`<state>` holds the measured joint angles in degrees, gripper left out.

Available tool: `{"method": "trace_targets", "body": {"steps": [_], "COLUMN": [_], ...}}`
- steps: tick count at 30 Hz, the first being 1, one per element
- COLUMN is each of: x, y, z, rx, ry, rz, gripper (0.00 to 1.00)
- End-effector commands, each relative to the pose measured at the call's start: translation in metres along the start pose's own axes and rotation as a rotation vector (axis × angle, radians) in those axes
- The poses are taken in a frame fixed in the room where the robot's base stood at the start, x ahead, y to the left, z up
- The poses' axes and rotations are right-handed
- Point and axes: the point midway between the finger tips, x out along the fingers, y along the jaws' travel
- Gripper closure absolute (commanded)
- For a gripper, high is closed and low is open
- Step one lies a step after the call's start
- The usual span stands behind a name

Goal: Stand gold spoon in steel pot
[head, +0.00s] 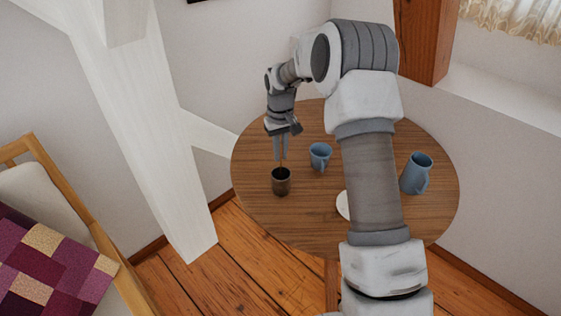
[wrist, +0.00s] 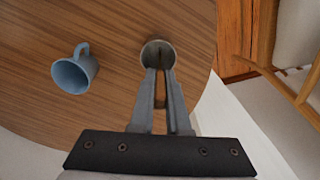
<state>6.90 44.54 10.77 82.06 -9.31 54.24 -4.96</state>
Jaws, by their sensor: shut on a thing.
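The steel pot (head: 281,185) is a small dark cup standing upright near the left edge of the round table. In the wrist view the pot (wrist: 148,47) lies just beyond the fingertips. My gripper (head: 281,158) points down over the pot and is shut on the gold spoon. Only a thin brownish part of the spoon (wrist: 160,90) shows between the fingers in the wrist view. In the head view the spoon seems to run down to the pot's mouth. How deep its lower end is, I cannot tell.
A blue mug (head: 319,157) stands right of the pot; it also shows in the wrist view (wrist: 76,72). A blue pitcher (head: 416,175) stands at the table's right. A white round thing (head: 342,205) is partly hidden by my arm. A white timber brace (head: 140,120) rises at left.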

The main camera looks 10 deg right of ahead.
Motion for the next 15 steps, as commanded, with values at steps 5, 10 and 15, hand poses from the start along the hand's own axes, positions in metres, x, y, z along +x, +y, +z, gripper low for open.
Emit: {"method": "trace_targets", "body": {"steps": [5,10,15], "x": [0.027,0.03,0.032], "y": [0.0,0.0,0.0], "z": [0.001,0.0,0.0], "rx": [0.0,0.0,0.0], "ry": [-0.002,0.0,-0.001], "rz": [-0.001,0.0,0.0], "gripper": [1.0,1.0,1.0]}}
